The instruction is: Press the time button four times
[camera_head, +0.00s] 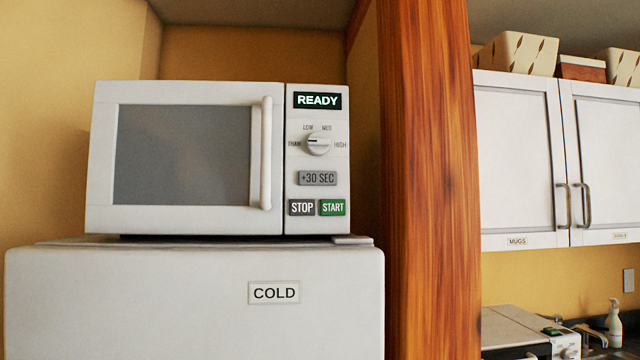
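A white microwave (100,170) stands on top of a white fridge (130,305) labelled COLD. Its door with the grey window is shut, and a vertical handle (266,153) runs along the door's right side. On the control panel, the display (317,101) reads READY. Below it is a round dial (319,144) marked THAW, LOW, MED and HIGH, with its mark toward the left. The grey time button (318,178) reads +30 SEC. Under it are the STOP button (301,207) and the green START button (332,207). My gripper is not in view.
A wooden post (430,190) stands right of the microwave. Beyond it are white wall cabinets (515,160) with a MUGS label, boxes (518,53) on top, and a counter with a soap bottle (614,322) by a sink. The space before the panel looks clear.

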